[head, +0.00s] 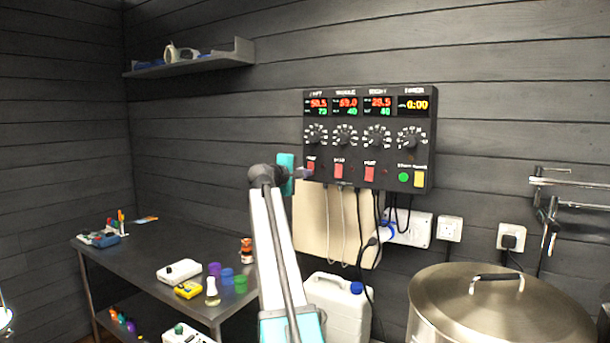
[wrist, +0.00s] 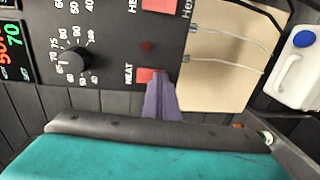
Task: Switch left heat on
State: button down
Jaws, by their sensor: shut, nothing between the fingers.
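The black control panel (head: 367,135) hangs on the wall, with lit readouts above a row of dials and a row of red HEAT switches. The left heat switch (head: 311,167) is the red rocker under the left dial. It also shows in the wrist view (wrist: 148,76), partly covered by my fingertips. My gripper (head: 306,173) is shut and empty, its purple fingers at the lower edge of this switch. In the wrist view my fingertips (wrist: 158,82) overlap the switch's edge. I cannot tell whether they touch it. The left dial (wrist: 77,60) stands clear of my fingers.
The middle (head: 339,171) and right (head: 370,173) heat switches sit to the right. Cables hang below the panel before a beige board (head: 312,222). A white canister (head: 335,305), a steel pot (head: 500,312) and a cluttered bench (head: 150,250) stand below.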

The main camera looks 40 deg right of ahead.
jog(key=f+b+v, duration=0.2)
jog(key=f+v, duration=0.1)
jog(key=v, duration=1)
jog(key=shift+s+a, duration=0.15)
jog(key=shift+a, duration=0.3)
jog(key=shift+f, duration=0.2)
dwell(0.4)
